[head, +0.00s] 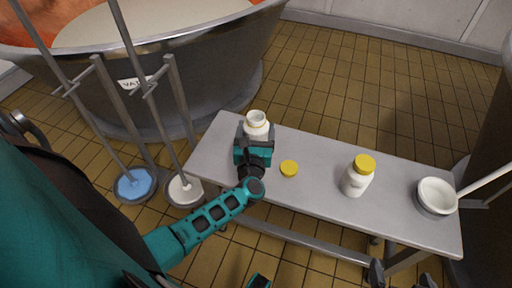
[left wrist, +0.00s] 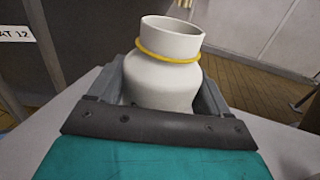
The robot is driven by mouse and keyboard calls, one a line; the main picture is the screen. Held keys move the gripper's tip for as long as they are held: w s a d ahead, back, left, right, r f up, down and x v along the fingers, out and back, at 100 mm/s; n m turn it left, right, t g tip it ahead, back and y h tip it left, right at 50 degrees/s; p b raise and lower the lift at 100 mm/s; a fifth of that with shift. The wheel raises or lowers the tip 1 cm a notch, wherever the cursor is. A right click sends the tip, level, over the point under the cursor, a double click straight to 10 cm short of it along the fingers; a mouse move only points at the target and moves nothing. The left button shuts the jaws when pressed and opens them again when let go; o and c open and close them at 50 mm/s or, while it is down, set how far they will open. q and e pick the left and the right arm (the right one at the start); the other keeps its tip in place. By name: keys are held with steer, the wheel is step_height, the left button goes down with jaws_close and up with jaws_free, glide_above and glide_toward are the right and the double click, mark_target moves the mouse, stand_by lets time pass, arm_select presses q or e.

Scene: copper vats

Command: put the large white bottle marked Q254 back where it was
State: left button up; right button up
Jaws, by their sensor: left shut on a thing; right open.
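My left gripper (head: 254,140) is shut on an uncapped white bottle (head: 257,121) at the left end of the grey bench. In the left wrist view the same bottle (left wrist: 165,78) is upright between the jaws, with an open mouth and a yellow ring at its neck. I cannot tell whether its base touches the bench. A second white bottle (head: 354,184) with a yellow cap stands on the bench further right. Its label is too small to read, and no Q254 mark is legible. My right gripper (head: 402,277) is open and empty at the bottom edge, in front of the bench.
A loose yellow cap (head: 289,168) lies on the bench (head: 312,196) between the bottles. A white pan with a handle (head: 437,195) sits at the right end. A large copper vat (head: 190,75) stands behind at left. Poles with blue (head: 135,185) and white (head: 184,190) discs stand left.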

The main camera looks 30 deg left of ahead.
arm_select(q)
steer(key=shift+f+b, duration=1.7)
steer(key=shift+f, duration=0.65)
steer(key=shift+f, duration=0.1)
steer(key=shift+f+b, duration=0.15)
steer(key=shift+b, duration=0.15)
steer(key=o, duration=1.3)
